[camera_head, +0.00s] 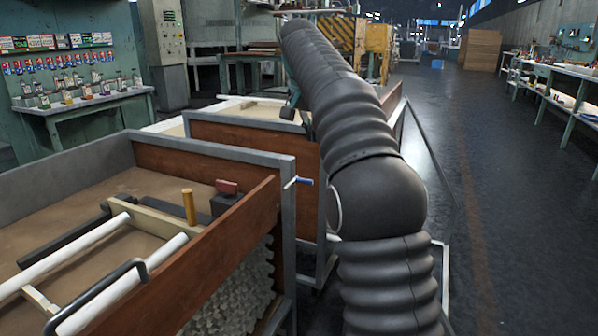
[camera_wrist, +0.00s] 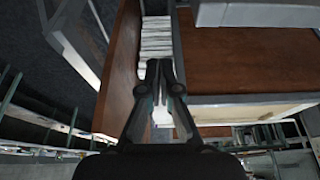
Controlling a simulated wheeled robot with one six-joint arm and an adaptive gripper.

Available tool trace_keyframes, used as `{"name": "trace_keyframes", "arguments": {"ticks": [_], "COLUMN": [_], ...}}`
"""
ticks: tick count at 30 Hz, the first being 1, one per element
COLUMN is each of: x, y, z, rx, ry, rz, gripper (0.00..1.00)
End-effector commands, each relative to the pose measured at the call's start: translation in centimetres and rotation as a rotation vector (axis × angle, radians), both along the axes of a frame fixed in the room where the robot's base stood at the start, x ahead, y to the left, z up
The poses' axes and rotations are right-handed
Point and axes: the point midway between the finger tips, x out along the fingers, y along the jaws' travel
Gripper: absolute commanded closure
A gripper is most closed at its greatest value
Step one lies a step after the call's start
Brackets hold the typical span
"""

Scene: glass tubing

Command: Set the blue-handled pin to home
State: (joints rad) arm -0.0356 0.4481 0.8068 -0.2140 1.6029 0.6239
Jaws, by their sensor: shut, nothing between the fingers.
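The blue-handled pin (camera_head: 299,182) sticks out sideways from the grey metal corner post of the near cart, its blue grip pointing right toward my arm. I cannot make out the pin in the wrist view. My gripper (camera_wrist: 159,66) is shut and empty in the wrist view, its fingertips together in front of brown panels and a stack of white pieces. In the head view my gripper (camera_head: 290,108) shows only partly at the left side of my arm, above and beyond the pin, apart from it. The rest of it is hidden behind the arm.
The near cart (camera_head: 220,152) has wooden panels and a grey frame, with white tubes (camera_head: 90,250), a yellow peg (camera_head: 189,207) and a black bent handle (camera_head: 112,281) on it. A second cart (camera_head: 250,138) stands just behind. The floor (camera_head: 510,200) on the right is clear.

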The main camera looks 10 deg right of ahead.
Motion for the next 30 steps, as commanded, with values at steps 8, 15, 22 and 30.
{"name": "trace_keyframes", "arguments": {"ticks": [8, 15, 22, 30], "x": [0.8, 2.0, 1.7, -0.2], "y": [-0.9, -1.9, -1.4, -0.1], "z": [-2.9, -7.2, -9.4, -10.0], "rx": [0.0, 0.0, -0.001, 0.0], "ry": [0.003, 0.003, -0.001, 0.0], "rz": [-0.004, -0.004, 0.0, -0.002], "gripper": [1.0, 1.0, 1.0, 1.0]}}
